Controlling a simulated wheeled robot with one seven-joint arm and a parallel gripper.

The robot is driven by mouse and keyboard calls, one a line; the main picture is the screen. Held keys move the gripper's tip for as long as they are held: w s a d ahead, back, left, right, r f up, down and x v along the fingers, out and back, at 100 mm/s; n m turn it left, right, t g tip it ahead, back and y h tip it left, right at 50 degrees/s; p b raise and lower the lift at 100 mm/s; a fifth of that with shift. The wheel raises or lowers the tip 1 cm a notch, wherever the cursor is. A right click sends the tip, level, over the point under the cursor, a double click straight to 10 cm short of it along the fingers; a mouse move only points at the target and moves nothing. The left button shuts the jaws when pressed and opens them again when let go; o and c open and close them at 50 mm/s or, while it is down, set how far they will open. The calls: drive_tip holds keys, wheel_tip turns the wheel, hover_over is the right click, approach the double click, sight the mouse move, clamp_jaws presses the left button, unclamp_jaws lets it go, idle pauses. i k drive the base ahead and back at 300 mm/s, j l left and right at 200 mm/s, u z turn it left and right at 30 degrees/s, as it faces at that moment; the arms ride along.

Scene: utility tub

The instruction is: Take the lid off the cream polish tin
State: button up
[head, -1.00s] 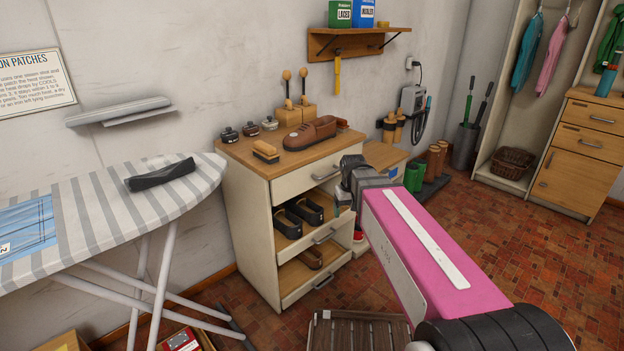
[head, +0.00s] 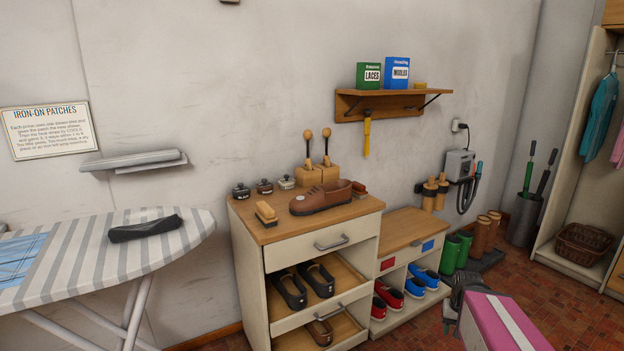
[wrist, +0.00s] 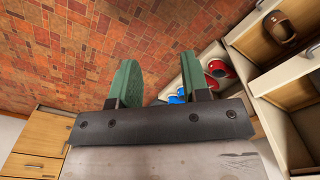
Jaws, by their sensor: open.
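Three small round polish tins stand in a row at the back left of the cabinet top in the head view. The cream tin (head: 286,182) is the rightmost, with a pale lid on it; beside it are a dark red-brown tin (head: 264,187) and a black tin (head: 241,191). My gripper (wrist: 158,82) is open and empty in the wrist view, its two green fingers apart above the floor. In the head view my arm is at the lower right, well away from the tins and lower than the cabinet top.
The cabinet top (head: 285,232) also holds a brush (head: 266,214), a brown shoe (head: 321,197) and wooden blocks with upright daubers (head: 318,174). A drawer and pull-out shelves face me. An ironing board (head: 185,232) stands left; a low shoe rack (head: 398,238) stands right.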

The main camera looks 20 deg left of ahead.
sight(286, 181)
drive_tip(key=i+l+u, duration=0.1)
drive_tip(key=l+u, duration=0.25)
drive_tip(key=i+l+u, duration=0.1)
drive_tip(key=u, duration=0.3)
drive_tip(key=l+u, duration=0.35)
